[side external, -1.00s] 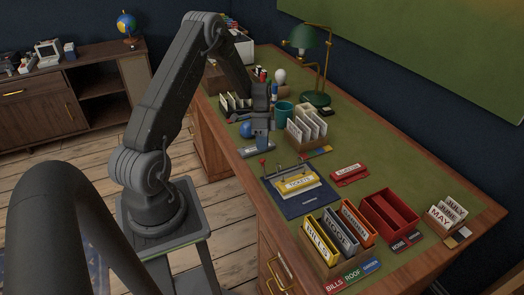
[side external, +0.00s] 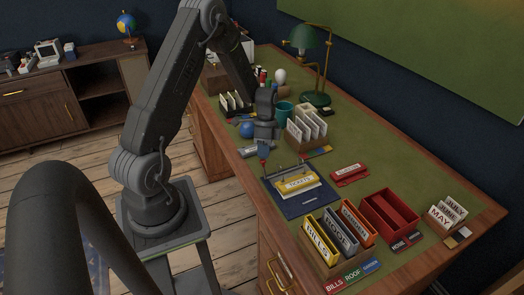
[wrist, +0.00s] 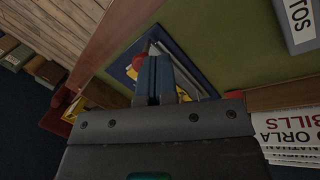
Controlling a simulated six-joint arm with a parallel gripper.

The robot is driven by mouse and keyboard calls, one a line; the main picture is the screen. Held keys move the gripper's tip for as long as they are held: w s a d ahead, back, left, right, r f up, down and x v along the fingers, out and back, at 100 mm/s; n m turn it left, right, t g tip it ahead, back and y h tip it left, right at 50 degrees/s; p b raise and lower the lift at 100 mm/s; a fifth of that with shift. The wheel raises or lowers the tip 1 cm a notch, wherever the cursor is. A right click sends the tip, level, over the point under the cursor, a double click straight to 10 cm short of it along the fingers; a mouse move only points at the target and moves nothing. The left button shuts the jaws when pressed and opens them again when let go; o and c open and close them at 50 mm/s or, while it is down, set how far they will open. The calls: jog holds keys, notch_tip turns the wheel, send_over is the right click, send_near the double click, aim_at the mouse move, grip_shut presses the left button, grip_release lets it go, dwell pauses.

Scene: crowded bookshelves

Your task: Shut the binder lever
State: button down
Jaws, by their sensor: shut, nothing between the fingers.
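The open blue binder (side external: 303,209) lies on the desk with a yellow sheet marked TICKETS (side external: 297,184) on it. A metal ring mechanism runs along its far edge, with a red-tipped lever (side external: 262,162) at the left end. My gripper (side external: 264,154) is shut and empty, pointing down just above this red tip; whether they touch I cannot tell. In the wrist view, my closed blue fingers (wrist: 157,75) are over the binder (wrist: 122,68), beside a red knob (wrist: 140,61). A second red knob (wrist: 233,94) shows partly behind my gripper body.
A file rack (side external: 309,128) stands just behind the binder. In front are colored binders in a wooden holder (side external: 327,266) and a red tray (side external: 390,215).

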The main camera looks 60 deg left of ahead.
jog(key=shift+d+r+y, duration=0.3)
jog(key=shift+d+y, duration=0.35)
jog(key=shift+y, duration=0.25)
jog(key=shift+d+r+y, duration=0.15)
jog(key=shift+d+y, duration=0.15)
jog(key=shift+d, duration=0.25)
jog(key=shift+a, duration=0.1)
jog(key=shift+r, duration=0.8)
